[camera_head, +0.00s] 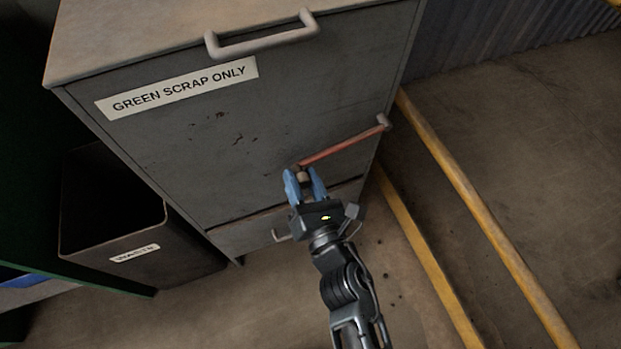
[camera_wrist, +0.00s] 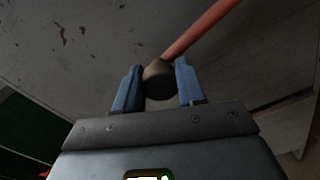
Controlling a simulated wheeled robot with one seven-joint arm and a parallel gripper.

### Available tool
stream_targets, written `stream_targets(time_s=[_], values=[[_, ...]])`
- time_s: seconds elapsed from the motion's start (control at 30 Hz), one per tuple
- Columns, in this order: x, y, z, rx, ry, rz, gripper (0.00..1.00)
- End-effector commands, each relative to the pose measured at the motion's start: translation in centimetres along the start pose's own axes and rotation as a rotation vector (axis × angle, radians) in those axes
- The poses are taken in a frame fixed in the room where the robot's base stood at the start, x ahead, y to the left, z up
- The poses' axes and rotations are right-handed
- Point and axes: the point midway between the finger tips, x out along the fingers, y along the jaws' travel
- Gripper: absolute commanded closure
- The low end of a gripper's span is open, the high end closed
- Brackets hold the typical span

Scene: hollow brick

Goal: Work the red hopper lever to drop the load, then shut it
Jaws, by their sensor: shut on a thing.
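The red lever (camera_head: 344,146) runs across the lower front of the grey hopper (camera_head: 190,135), from a pivot at its right edge down-left to a dark knob at its free end. My gripper (camera_head: 305,178) is shut on that end, with its blue fingers on either side of the knob. In the wrist view the dark round knob (camera_wrist: 158,80) sits between the blue fingertips, and the red lever (camera_wrist: 203,28) rises from it to the upper right. The hopper carries a "GREEN SCRAP ONLY" label (camera_head: 178,88). A seam crosses the front below the lever. No load is in view.
A dark labelled bin (camera_head: 140,262) stands left of the hopper, beside a dark green surface. A grey handle (camera_head: 262,44) is near the hopper's top. Yellow rails (camera_head: 480,205) run along the floor to the right. The concrete floor (camera_head: 540,130) beyond is clear.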

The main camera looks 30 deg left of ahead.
Motion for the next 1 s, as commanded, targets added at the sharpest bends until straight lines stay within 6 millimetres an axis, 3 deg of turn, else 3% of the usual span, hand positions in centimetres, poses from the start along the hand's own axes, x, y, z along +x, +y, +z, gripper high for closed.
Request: stream_targets(time_s=[0.03, 0.5, 0.8, 1.0], values=[[0.0, 0.9, 1.9, 0.043, -0.003, 0.001, 1.00], [0.0, 3.8, 9.5, 0.458, -0.003, -0.001, 1.00], [0.1, 3.8, 12.5, 0.627, -0.003, -0.001, 1.00], [0.0, 3.6, 13.2, 0.687, -0.001, -0.003, 1.00]])
